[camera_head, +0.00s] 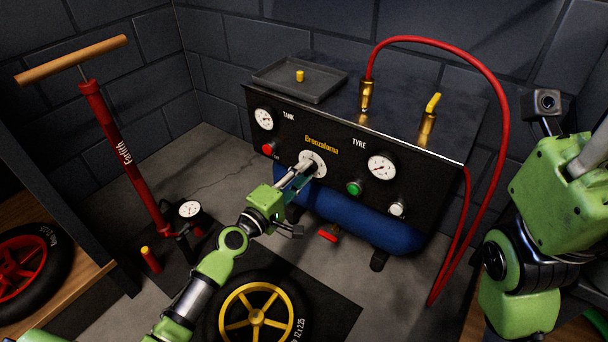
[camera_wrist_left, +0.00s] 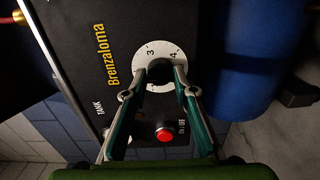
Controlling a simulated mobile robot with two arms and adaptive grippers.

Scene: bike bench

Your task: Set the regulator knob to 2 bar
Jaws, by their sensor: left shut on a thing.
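The regulator knob sits in the middle of the black compressor panel, inside a round white dial plate (camera_head: 318,157). The dial plate also shows in the left wrist view (camera_wrist_left: 159,52), with a 3 and a 4 readable. My left gripper (camera_head: 303,171) reaches the knob from the front; its fingers are shut on it, one on each side, as the left wrist view (camera_wrist_left: 160,73) also shows. The fingers hide most of the knob, and I cannot tell where it points.
The TANK gauge (camera_head: 264,119) and red button (camera_head: 268,148) are left of the dial. The TYRE gauge (camera_head: 381,167), green button (camera_head: 354,188) and white button (camera_head: 397,209) are right. A blue tank (camera_head: 365,226) lies below. A red hose (camera_head: 488,75) loops right.

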